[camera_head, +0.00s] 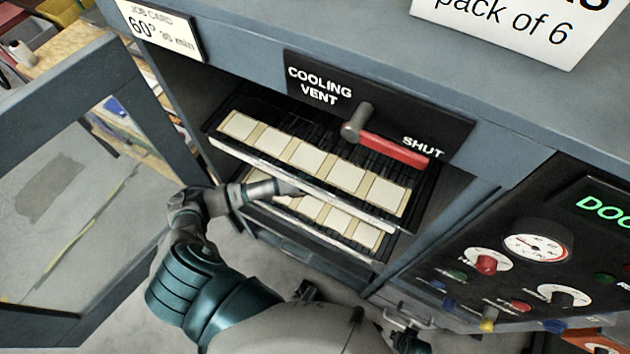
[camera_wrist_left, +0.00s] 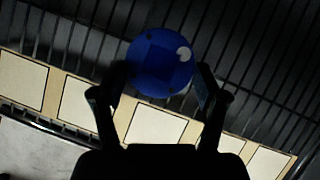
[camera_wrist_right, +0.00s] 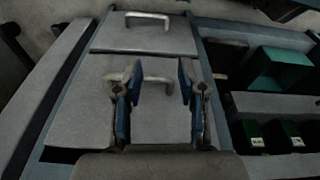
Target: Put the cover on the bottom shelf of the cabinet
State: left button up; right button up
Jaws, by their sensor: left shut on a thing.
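The cover, a round blue disc with a pale spot (camera_wrist_left: 160,62), is between the fingers of my left gripper (camera_wrist_left: 160,80), which is shut on it. Behind it in the left wrist view are dark rack wires and a row of cream tiles. In the head view my left arm reaches into the open cabinet (camera_head: 245,62) between the upper rack (camera_head: 262,160) and a lower rack (camera_head: 330,245); the gripper and cover are hidden there. Whether the cover touches a shelf I cannot tell. My right gripper (camera_wrist_right: 158,78) is open and empty above grey drawer fronts.
The framed glass door (camera_head: 95,130) stands open at left. Cream tiles (camera_head: 310,158) fill the racks. A red-handled vent lever (camera_head: 395,150) hangs at the opening's top. A control panel (camera_head: 530,250) is at right. The right wrist view shows drawer handles (camera_wrist_right: 147,18) and green bins (camera_wrist_right: 280,68).

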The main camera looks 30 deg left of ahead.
pick_arm(q)
jog(key=f, duration=0.2)
jog(key=shift+s+a+f, duration=0.1)
jog(key=shift+a+f, duration=0.15)
jog(key=shift+f, duration=0.25)
jog(key=shift+c, duration=0.7)
jog(key=shift+d, duration=0.2)
jog(key=o, duration=1.2)
jog(key=shift+d, duration=0.15)
jog(key=shift+o, duration=1.4)
jog(key=shift+d, duration=0.1)
pick_arm(e)
jog(key=shift+w+d+r, duration=0.1)
jog(key=shift+d+r, duration=0.1)
jog(key=shift+r, duration=0.25)
